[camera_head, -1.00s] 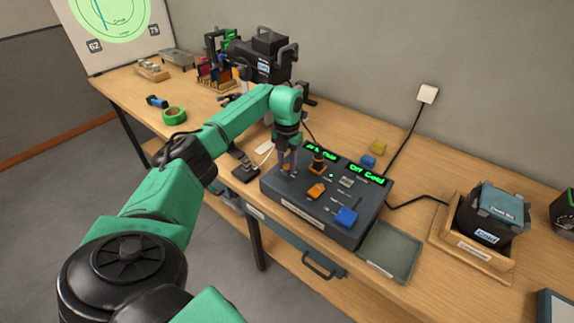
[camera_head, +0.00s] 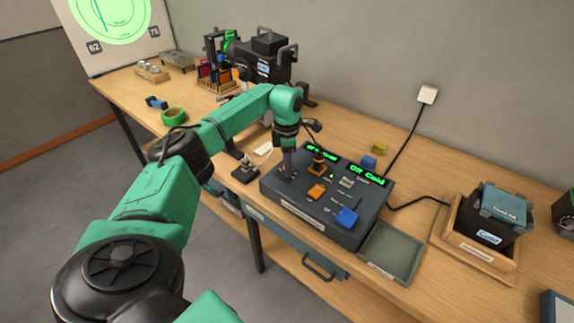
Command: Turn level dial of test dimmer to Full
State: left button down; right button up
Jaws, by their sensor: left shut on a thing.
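The dark control console (camera_head: 345,232) sits near the table's front edge. It carries orange and blue caps and two green-lit displays. The right display (camera_head: 367,174) reads "Off Cold"; the left display (camera_head: 322,152) is too small to read surely. My left gripper (camera_head: 288,173) points down at the console's back left part and is shut on a small part there, apparently the level dial. The fingers hide most of that part, so its pointer cannot be seen. An orange cap (camera_head: 318,165) stands just right of the fingers. My right gripper is not in view.
A small black device with an upright lever (camera_head: 244,170) stands left of the console. A grey tray (camera_head: 391,253) lies at its right, and a wooden holder with a black box (camera_head: 487,222) is farther right. A black lamp (camera_head: 262,60) stands behind my arm.

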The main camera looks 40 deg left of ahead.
pick_arm(q)
jog(key=m, duration=0.4)
jog(key=shift+w+r+m, duration=0.15)
jog(key=shift+m, duration=0.15)
jog(key=m, duration=0.4)
jog(key=shift+m, duration=0.3)
jog(key=m, duration=0.4)
jog(key=shift+m+b, duration=0.3)
jog(key=shift+b, duration=0.05)
jog(key=shift+m, duration=2.2)
jog(key=c, duration=0.6)
grip_release()
jog(key=shift+o, duration=0.2)
